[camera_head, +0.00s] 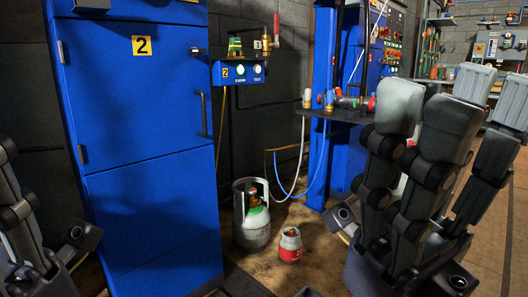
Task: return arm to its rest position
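My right gripper (447,105) is large at the right of the head view, with its grey-tipped fingers pointing up. Its fingers stand straight and apart, with nothing seen held between them. My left gripper (22,215) is at the left edge, mostly cut off by the frame. Its fingertips are out of view, so I cannot tell whether it is open or shut.
A tall blue cabinet (145,150) marked 2 stands at left. A grey gas cylinder (252,222) and a small red-and-white canister (290,244) stand on the floor. A dark shelf (340,114) with fittings is beside a blue post (322,90), behind my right gripper.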

